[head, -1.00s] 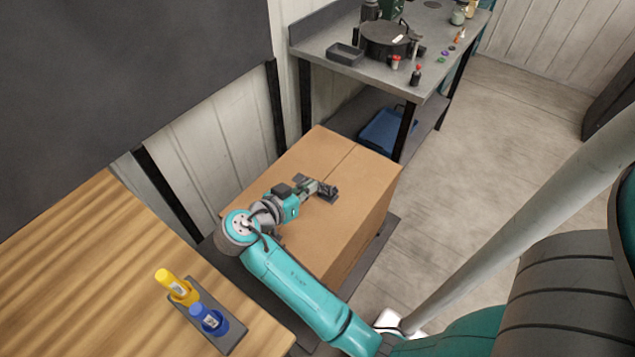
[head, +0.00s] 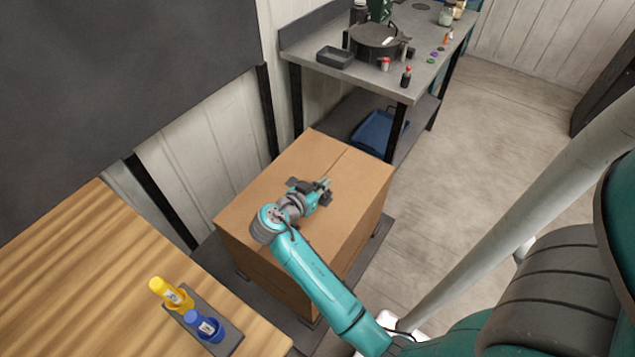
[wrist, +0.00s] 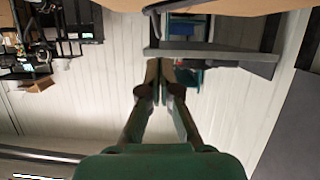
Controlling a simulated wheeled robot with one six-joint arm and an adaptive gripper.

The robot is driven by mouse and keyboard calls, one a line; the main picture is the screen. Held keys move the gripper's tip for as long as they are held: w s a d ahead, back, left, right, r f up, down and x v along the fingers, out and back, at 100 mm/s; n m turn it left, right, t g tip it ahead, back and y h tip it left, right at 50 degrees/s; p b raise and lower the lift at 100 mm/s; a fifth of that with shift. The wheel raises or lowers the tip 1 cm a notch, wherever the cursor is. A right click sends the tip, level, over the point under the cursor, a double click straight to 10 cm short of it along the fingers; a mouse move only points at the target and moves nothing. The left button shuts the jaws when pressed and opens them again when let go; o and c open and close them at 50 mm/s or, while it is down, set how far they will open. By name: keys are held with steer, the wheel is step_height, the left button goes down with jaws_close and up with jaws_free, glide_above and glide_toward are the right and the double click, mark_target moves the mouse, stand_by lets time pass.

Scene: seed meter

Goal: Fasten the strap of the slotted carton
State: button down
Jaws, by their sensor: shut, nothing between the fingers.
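The carton (head: 352,180) is a large brown box with a seam across its top, standing in the middle of the head view. My gripper (head: 327,184) is over the carton's top, pointing to the right and away. Its fingers are shut and empty; they show together in the wrist view (wrist: 158,72). A dark grey piece (head: 294,183) shows on the carton's top beside my wrist. I cannot make out the strap or its slot; my arm and gripper cover part of the top. A brown surface, likely the carton (wrist: 225,7), crosses the top of the wrist view.
A wooden table (head: 75,265) at the left holds a yellow bottle (head: 170,292) and a blue bottle (head: 203,325) in a grey holder. A grey bench (head: 425,75) behind carries a pot (head: 374,42) and small items. A blue bin (head: 375,130) lies beneath.

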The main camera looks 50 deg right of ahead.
steer(key=shift+f, duration=0.85)
steer(key=shift+s, duration=0.1)
steer(key=shift+s+f, duration=0.45)
steer(key=shift+f, duration=0.3)
steer(key=shift+r, duration=0.2)
